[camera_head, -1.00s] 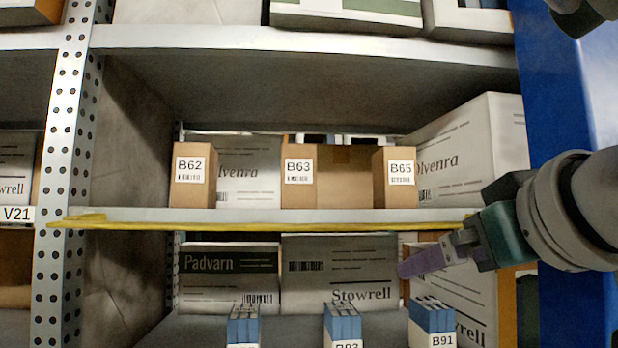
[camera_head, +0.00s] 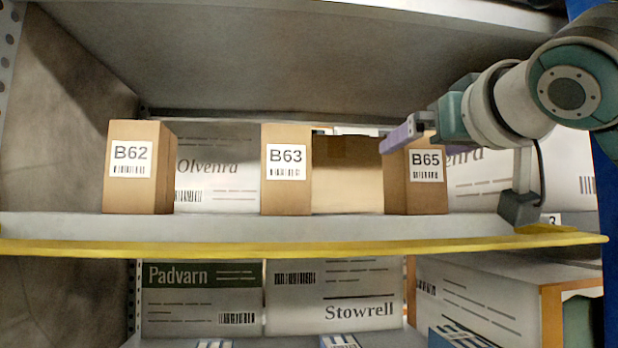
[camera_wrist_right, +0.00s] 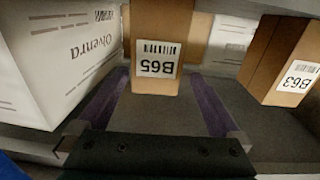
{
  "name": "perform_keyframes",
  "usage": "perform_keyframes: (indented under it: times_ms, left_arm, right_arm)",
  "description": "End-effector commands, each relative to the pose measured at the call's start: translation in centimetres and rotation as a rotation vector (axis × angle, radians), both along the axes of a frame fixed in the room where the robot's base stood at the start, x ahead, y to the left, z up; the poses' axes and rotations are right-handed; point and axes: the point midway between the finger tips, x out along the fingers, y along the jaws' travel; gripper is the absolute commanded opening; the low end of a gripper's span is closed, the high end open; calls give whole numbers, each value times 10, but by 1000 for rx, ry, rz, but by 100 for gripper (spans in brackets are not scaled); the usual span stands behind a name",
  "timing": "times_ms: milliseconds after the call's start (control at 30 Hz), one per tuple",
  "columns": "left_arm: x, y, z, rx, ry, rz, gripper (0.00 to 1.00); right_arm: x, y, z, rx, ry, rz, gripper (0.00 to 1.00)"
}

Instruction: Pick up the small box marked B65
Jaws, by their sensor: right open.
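The small brown box marked B65 (camera_head: 426,192) stands upright on the shelf, at the right of the row of small boxes. My right gripper (camera_head: 402,134) reaches in from the right, its purple finger at the height of the box's top and overlapping its upper part in the head view. In the right wrist view, which is turned over, the B65 box (camera_wrist_right: 157,30) appears upside down between the lines of the two spread fingers of the right gripper (camera_wrist_right: 157,82). The jaws are open; whether they touch the box I cannot tell. My left gripper is not in view.
Boxes B63 (camera_head: 286,190) and B62 (camera_head: 134,190) stand to the left on the same shelf, with larger Olvenra cartons (camera_head: 215,160) behind. A yellow strip (camera_head: 300,248) edges the shelf. A shelf above (camera_head: 300,45) limits height. Larger cartons fill the level below.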

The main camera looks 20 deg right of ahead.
Motion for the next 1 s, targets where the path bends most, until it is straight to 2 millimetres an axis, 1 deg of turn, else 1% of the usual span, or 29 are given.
perform_keyframes:
  times_ms: [133, 267, 400, 500, 700, 733, 767, 1000]
  left_arm:
    - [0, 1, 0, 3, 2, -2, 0]
    - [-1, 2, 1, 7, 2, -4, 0]
    - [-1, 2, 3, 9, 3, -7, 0]
    - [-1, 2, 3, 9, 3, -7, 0]
    - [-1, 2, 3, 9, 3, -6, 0]
    - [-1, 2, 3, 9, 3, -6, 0]
    - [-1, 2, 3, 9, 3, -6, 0]
    - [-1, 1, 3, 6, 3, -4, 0]
  right_arm:
    - [12, -5, 1, -1, 1, -1, 100]
    - [30, -15, 2, -1, 2, -2, 100]
    - [46, -18, 2, 1, 2, 0, 100]
    - [50, -20, 2, 0, 1, 1, 100]
    - [51, -20, 1, 0, 1, 1, 100]
    - [51, -20, 1, 0, 1, 1, 99]
    - [51, -20, 1, 0, 1, 1, 96]
    - [51, -20, 1, 0, 1, 1, 68]
